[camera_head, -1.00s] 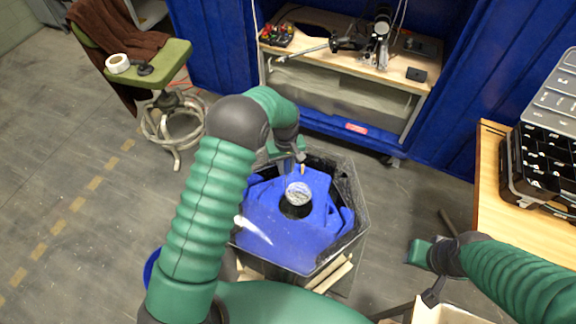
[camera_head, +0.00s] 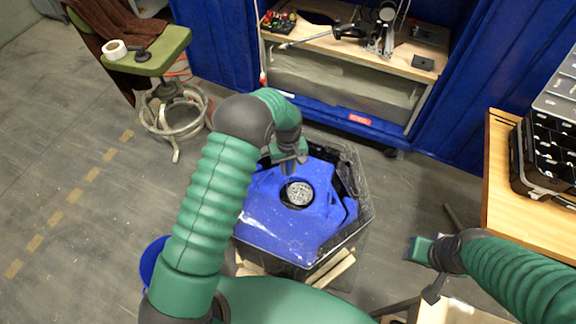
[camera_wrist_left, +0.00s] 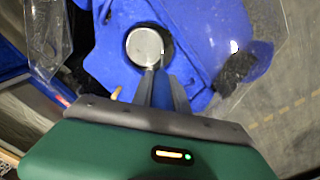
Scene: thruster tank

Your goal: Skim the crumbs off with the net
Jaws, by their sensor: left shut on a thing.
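The net (camera_head: 299,193) is a small round grey mesh disc. It lies over the round opening in the blue tank insert (camera_head: 270,235), with a dark rim around it. It also shows in the left wrist view (camera_wrist_left: 145,47), just beyond the fingertips. My left gripper (camera_head: 290,172) points down above the insert and is shut on the net's thin handle, mostly hidden by the fingers (camera_wrist_left: 163,84). I cannot make out separate crumbs. My right gripper (camera_head: 418,250) is at the right, away from the tank; its jaws are too unclear to read.
The clear-walled hexagonal tank (camera_head: 362,205) surrounds the insert. A wooden table (camera_head: 500,185) with a black case (camera_head: 545,165) is at the right. A workbench (camera_head: 340,60) stands behind, and a green stool (camera_head: 150,62) at the back left.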

